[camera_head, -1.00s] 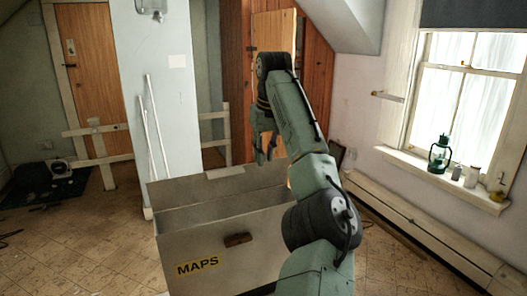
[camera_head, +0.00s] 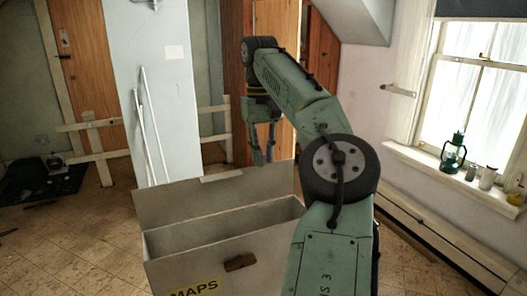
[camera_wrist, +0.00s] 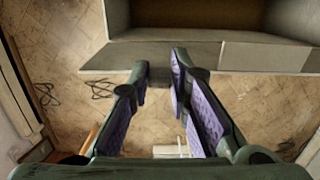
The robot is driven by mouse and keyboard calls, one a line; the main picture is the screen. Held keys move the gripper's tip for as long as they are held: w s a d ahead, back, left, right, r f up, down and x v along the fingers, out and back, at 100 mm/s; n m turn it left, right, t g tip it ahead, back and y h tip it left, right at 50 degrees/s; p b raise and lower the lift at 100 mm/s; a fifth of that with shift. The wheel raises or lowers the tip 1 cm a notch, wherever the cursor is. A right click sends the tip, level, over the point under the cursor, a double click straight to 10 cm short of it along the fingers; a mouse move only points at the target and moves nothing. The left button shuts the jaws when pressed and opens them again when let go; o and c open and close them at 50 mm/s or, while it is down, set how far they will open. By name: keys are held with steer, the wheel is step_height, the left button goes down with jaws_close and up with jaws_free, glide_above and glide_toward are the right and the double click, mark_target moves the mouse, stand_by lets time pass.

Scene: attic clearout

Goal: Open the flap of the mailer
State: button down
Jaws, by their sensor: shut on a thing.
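The mailer (camera_head: 205,268) is a large grey box with a "MAPS" label and a brown handle on its front. Its flap (camera_head: 170,203) stands raised along the back edge, with a pale strip on its top edge. The inside of the box shows in front of the flap. My gripper (camera_head: 264,160) is at the flap's top edge, toward the right end. In the wrist view my gripper (camera_wrist: 161,68) has its purple-padded fingers shut on the flap (camera_wrist: 265,58), with grey material between them. The exact grip is partly hidden by the fingers.
A pale pillar (camera_head: 150,100) with white poles leaning on it stands behind to the left. A window sill with a green lantern (camera_head: 453,152) is on the right.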

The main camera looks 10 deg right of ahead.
steer(key=c, duration=1.5)
jaws_free()
steer(key=shift+w+f, duration=0.1)
steer(key=shift+f, duration=0.05)
